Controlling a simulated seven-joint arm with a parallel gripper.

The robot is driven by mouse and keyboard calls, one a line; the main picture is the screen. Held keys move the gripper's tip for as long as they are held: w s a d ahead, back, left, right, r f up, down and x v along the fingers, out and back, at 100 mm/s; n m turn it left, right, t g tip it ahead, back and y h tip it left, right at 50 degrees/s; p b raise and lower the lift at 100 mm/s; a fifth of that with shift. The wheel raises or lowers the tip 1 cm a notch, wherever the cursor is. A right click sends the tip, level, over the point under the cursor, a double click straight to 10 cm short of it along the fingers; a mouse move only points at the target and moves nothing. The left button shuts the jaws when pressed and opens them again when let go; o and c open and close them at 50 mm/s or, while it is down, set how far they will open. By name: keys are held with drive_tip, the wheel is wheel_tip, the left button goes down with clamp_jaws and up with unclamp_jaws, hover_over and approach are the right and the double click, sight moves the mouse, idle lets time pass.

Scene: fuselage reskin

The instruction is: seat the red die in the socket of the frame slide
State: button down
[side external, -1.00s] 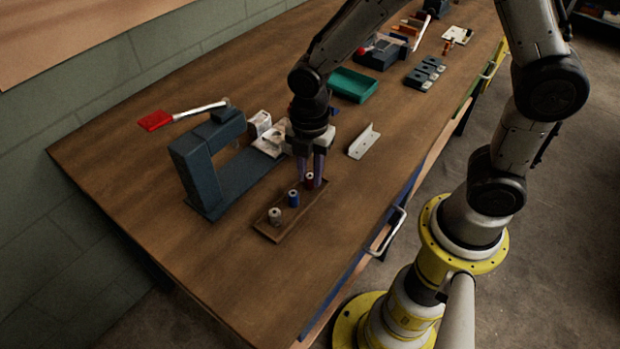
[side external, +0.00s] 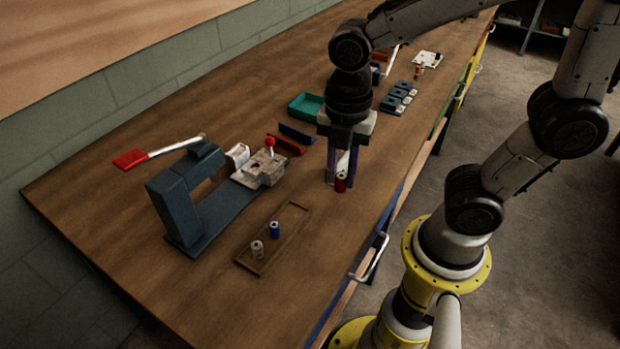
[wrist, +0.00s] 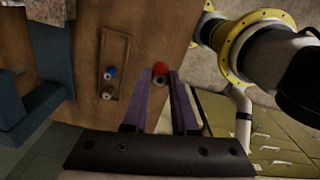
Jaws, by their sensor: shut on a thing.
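The red die (side external: 341,184) is a small cylinder with a pale grey end. It is between the fingertips of my gripper (side external: 340,176), which is shut on it; the wrist view shows the die (wrist: 160,68) there too. Gripper and die are to the right of the die tray, apart from it. The frame slide (side external: 262,168) is a pale metal block with a red ball knob, on the base of a dark blue C-shaped frame (side external: 172,215). A dark spot on its top may be the socket. The slide lies left of my gripper.
The wooden tray (side external: 245,262) holds a blue die (side external: 274,230) and a grey die (side external: 257,249). A red-gripped lever (side external: 130,159) tops the frame. A pale bracket is mostly hidden behind my fingers.

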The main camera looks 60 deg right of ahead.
drive_tip(key=s+d+r, duration=0.1)
drive_tip(key=s+r, duration=0.1)
drive_tip(key=s, duration=0.2)
drive_tip(key=w+d+f+m, duration=0.1)
drive_tip(key=w+m, duration=0.3)
drive_tip(key=w, duration=0.4)
drive_tip(key=w+d+f+m, duration=0.2)
drive_tip(key=w+m, duration=0.1)
drive_tip(key=w, duration=0.5)
drive_tip(key=w+d+f+m, duration=0.1)
drive_tip(key=w+m, duration=0.3)
drive_tip(key=w, duration=0.4)
drive_tip(key=shift+d+f+m, duration=0.3)
drive_tip(key=shift+f, duration=0.55)
drive_tip(key=w+r+m, duration=0.1)
drive_tip(key=w+m, duration=0.3)
drive_tip(key=s+n, duration=0.4)
drive_tip(key=s, duration=0.1)
drive_tip(key=shift+s+a+f+n, duration=0.15)
drive_tip(key=shift+s+a+n, duration=0.05)
drive_tip(key=shift+n, duration=0.1)
drive_tip(key=s+a+r+n, duration=0.2)
drive_tip(key=s+n, duration=0.3)
drive_tip(key=s, duration=0.6)
drive_tip(key=s+a+r+n, duration=0.2)
drive_tip(key=s+n, duration=0.4)
drive_tip(key=s, duration=0.5)
drive_tip(key=shift+s+r, duration=0.35)
drive_tip(key=shift+r, duration=0.1)
